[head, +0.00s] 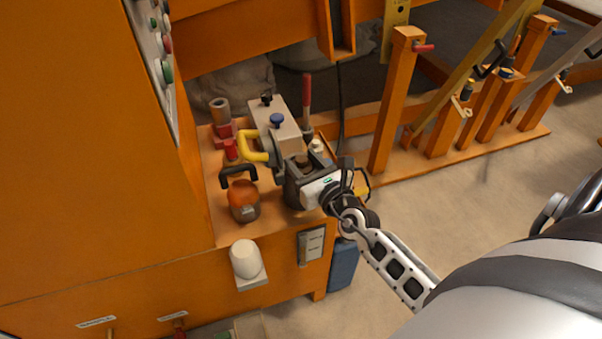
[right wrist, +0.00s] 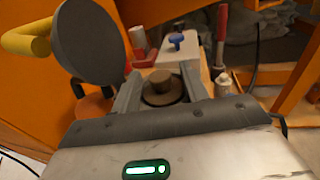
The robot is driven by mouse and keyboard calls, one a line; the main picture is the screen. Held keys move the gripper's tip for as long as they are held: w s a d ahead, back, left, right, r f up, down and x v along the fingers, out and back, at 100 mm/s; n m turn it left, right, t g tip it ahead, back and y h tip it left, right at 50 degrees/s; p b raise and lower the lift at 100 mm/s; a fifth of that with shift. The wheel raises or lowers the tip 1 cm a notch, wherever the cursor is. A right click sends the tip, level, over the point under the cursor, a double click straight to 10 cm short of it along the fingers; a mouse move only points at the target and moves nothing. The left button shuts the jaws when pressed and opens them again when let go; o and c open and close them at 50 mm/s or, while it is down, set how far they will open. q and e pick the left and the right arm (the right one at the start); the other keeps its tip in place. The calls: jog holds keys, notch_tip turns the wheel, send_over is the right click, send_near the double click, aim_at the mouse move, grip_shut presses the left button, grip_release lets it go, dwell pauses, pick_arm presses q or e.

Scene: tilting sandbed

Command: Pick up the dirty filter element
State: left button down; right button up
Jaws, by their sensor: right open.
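The dirty filter element appears to be the brown, stepped cylinder (right wrist: 162,88) in a round opening in the right wrist view. In the head view a small brown part of it (head: 303,160) shows beyond my right gripper (head: 299,170). My right gripper is open, its two fingers on either side of the brown piece; whether they touch it I cannot tell. Its lower part is hidden in the opening. A grey round lid (right wrist: 91,42) with a yellow handle (head: 251,147) stands swung open to the left. My left gripper is not in view.
A grey box (head: 278,122) with a blue knob (head: 277,120) stands behind. A red-handled lever (head: 306,92) rises at its right. An orange-brown rounded container (head: 243,199) is left of the gripper. A white cylinder (head: 245,259) sits on a front bracket. Orange posts (head: 393,100) stand right.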

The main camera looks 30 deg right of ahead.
jog(key=shift+w, duration=0.7)
grip_shut()
